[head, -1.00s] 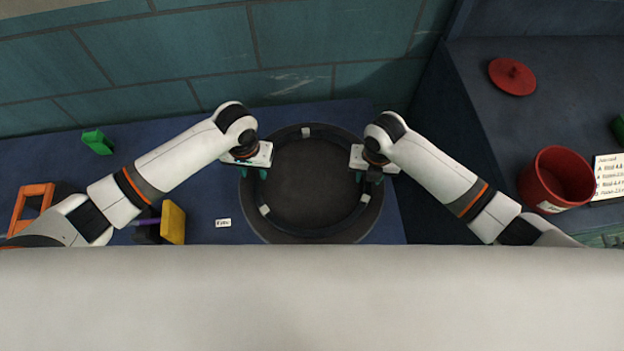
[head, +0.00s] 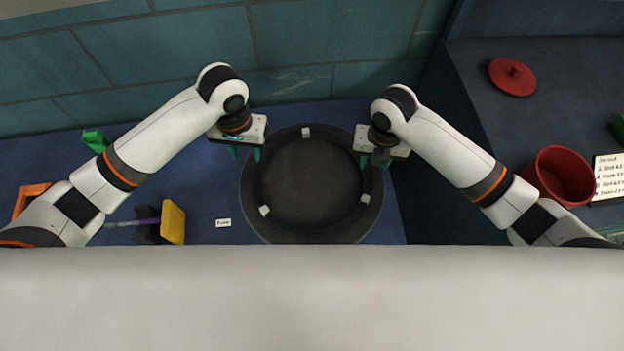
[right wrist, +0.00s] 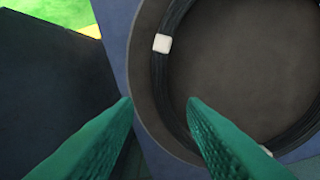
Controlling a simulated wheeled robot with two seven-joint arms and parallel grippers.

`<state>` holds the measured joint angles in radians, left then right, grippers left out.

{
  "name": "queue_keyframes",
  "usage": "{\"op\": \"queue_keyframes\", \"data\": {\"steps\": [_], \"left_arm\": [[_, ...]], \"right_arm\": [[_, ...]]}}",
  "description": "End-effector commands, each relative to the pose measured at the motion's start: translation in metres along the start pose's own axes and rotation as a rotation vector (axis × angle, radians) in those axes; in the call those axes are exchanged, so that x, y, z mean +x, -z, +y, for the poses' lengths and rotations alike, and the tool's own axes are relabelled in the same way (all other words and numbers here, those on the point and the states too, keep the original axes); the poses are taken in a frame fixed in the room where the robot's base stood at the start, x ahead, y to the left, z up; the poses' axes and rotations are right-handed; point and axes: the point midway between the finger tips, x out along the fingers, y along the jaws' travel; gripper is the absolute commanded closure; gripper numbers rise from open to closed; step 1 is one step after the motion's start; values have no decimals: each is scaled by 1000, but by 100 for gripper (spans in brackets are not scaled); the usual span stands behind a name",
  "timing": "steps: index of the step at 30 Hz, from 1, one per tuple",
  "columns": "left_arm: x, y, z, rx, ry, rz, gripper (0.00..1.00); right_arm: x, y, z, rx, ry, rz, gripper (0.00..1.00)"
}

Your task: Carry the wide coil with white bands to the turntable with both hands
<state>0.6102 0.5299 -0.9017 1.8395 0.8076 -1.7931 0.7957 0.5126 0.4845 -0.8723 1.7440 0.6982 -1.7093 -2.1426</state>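The wide black coil (head: 312,234) with white bands lies flat on the round dark grey turntable (head: 247,190). The turntable's rim shows all around it. My left gripper (head: 245,154) is at the coil's upper left, its teal fingers apart with nothing between them. My right gripper (head: 374,161) is at the upper right, over the turntable's rim. In the right wrist view its fingers (right wrist: 160,108) are spread and empty above the rim. A coil edge with a white band (right wrist: 162,43) shows beyond them. Neither gripper holds the coil.
A yellow block (head: 172,222), a green object (head: 96,141) and an orange frame (head: 30,196) are further left. A red bin (head: 560,176) and a red lid (head: 512,76) are on the right. A wall (head: 300,85) stands behind.

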Motion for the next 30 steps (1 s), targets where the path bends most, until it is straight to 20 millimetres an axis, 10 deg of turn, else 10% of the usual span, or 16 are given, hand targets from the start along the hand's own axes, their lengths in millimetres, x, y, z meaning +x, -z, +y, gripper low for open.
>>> {"op": "queue_keyframes", "data": {"steps": [9, 30], "left_arm": [[0, 0, 0, 0, 0, 0, 62], [0, 0, 0, 0, 0, 0, 62]], "right_arm": [[-43, 0, 0, 1, 0, 1, 62], [-45, 0, 0, 1, 0, -1, 62]]}}
